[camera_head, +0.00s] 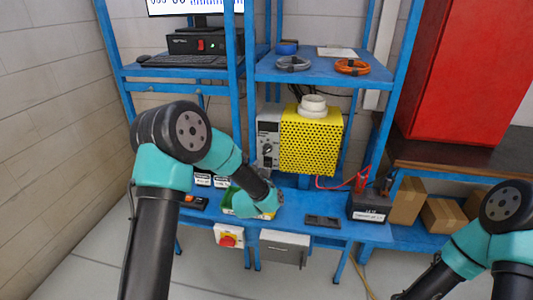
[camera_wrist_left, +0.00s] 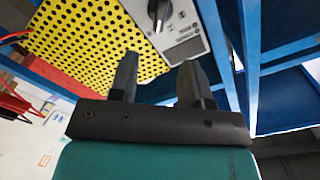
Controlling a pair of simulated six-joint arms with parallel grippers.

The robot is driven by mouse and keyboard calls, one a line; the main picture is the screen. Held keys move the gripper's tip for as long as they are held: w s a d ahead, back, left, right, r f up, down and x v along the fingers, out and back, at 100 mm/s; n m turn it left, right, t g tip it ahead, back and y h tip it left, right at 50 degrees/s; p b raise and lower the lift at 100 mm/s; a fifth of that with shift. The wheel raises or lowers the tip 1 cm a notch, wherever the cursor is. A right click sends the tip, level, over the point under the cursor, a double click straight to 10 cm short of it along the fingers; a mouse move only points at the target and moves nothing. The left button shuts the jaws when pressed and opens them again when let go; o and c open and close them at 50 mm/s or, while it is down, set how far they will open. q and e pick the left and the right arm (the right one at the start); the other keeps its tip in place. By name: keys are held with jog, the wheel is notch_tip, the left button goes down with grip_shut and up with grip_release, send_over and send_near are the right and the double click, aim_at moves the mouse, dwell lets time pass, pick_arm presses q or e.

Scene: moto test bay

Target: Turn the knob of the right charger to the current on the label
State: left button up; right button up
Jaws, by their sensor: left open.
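A grey device with a dark knob (camera_head: 267,149) stands on the blue bench, left of a yellow perforated box (camera_head: 318,140). I cannot tell whether a second charger is hidden behind my left arm. My left gripper (camera_wrist_left: 158,72) is open and empty, apart from the knob. My right gripper is outside the frame.
A black battery-like box (camera_head: 368,207) with a red clamp (camera_head: 361,180) stands at the right. A flat dark item (camera_head: 322,221) lies on the bench front. Blue posts and a shelf (camera_head: 325,73) with cable coils rise around the devices. A red cabinet (camera_head: 465,70) stands far right.

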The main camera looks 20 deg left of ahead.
aim_at(267, 152)
pick_arm(q)
jog(key=w, duration=0.8)
jog(key=w+a, duration=0.1)
jog(key=w, duration=0.2)
jog(key=shift+w, duration=0.4)
grip_shut()
